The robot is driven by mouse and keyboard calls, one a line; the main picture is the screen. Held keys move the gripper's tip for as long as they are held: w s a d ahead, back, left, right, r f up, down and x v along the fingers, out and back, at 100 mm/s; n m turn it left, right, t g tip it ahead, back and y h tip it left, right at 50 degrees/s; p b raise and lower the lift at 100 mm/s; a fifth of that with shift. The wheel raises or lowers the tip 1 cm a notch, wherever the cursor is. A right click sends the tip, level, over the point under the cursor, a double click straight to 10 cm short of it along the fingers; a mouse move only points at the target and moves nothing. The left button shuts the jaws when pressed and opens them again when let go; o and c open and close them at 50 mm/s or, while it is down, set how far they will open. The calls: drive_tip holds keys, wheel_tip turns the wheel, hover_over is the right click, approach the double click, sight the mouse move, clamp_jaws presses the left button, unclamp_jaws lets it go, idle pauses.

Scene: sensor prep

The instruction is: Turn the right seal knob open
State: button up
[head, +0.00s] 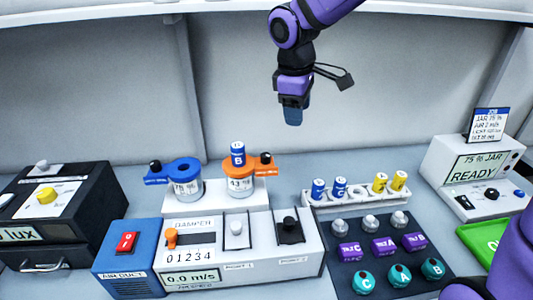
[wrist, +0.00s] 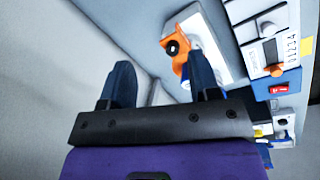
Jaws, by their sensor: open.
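The right jar (head: 240,185) has an orange collar (head: 277,170) with a black knob (head: 265,157) on its right arm. A blue-capped vial marked B (head: 238,154) stands in its top. In the wrist view the orange collar (wrist: 180,62) and its black knob (wrist: 171,46) show beyond the fingers, partly hidden by one of them. The left jar (head: 187,188) has a blue collar (head: 185,167) and a black knob (head: 155,166) on its left. My gripper (head: 292,115) is open and empty, pointing down, above and to the right of the jars, apart from them.
The jars stand on a white raised block (head: 255,199) behind the damper and port panel (head: 212,262). To the right are a vial rack (head: 325,203) and a dark tray of sensors (head: 350,289). A black lux box (head: 80,220) stands left. The air above the bench is clear.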

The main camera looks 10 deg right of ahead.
sight(266, 155)
drive_tip(key=w+a+f+n+g+y, duration=0.1)
drive_tip(key=w+a+f+n, duration=0.2)
drive_tip(key=w+a+f, duration=0.25)
drive_tip(key=f, duration=1)
drive_tip(key=shift+s+a, duration=0.15)
drive_tip(key=shift+a, duration=0.25)
drive_tip(key=shift+r, duration=0.1)
drive_tip(key=c, duration=0.9)
